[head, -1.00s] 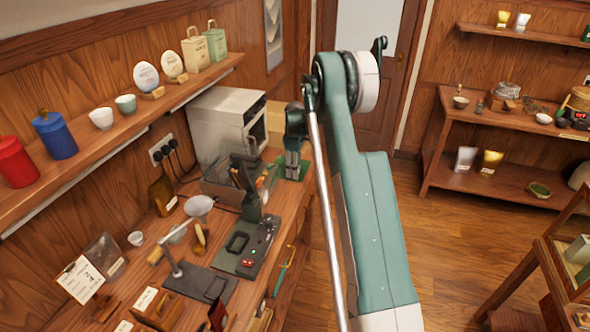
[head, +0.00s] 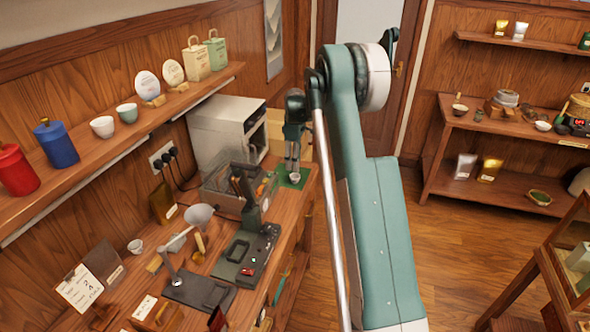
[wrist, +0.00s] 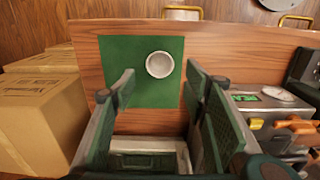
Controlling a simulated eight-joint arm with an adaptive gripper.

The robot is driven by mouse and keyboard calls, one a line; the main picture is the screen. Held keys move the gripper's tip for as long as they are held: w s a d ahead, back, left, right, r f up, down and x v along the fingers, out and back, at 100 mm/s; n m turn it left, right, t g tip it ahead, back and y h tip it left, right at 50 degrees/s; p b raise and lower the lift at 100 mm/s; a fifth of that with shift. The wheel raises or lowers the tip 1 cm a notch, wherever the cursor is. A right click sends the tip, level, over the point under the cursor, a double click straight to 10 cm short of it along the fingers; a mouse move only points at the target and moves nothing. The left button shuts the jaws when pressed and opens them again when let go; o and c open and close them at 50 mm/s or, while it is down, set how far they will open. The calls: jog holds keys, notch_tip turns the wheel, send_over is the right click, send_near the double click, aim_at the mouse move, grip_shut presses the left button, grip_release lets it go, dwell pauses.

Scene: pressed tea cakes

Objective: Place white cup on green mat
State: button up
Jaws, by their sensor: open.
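The white cup (wrist: 160,64) stands on the green mat (wrist: 120,58) in the wrist view, right of the mat's middle, with its round opening facing the camera. My gripper (wrist: 158,78) is open, one finger to each side of the cup in the picture, and neither finger appears to touch it. In the head view the cup (head: 295,178) shows small just below my gripper (head: 292,170). The mat (head: 303,175) lies at the far end of the wooden counter there, partly hidden by my gripper.
Cardboard boxes (wrist: 42,100) lie left of the mat. Other small cups (head: 102,127) sit on the wall shelf.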

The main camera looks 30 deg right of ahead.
jog(key=shift+r, duration=1.65)
jog(key=s+a+r+m+t, duration=0.2)
jog(key=s+a+r, duration=0.7)
jog(key=s+r, duration=0.2)
jog(key=s+a+r+m+t, duration=0.1)
jog(key=s+a+r+m, duration=0.1)
jog(key=s+a+r, duration=0.9)
jog(key=s+a+r+m+t, duration=0.1)
jog(key=s+a, duration=0.2)
jog(key=s, duration=0.5)
jog(key=s+a+r+m+t, duration=0.1)
jog(key=s+a, duration=0.1)
jog(key=s, duration=0.7)
jog(key=s+a+f+m+t, duration=0.1)
jog(key=s+a+f, duration=0.1)
jog(key=s, duration=0.5)
jog(key=s+a+f+m+t, duration=0.1)
jog(key=s+a+f+m, duration=0.1)
jog(key=s, duration=0.6)
notch_tip(320, 180, down, 2)
jog(key=shift+s+a+f, duration=0.25)
jog(key=shift+a, duration=0.45)
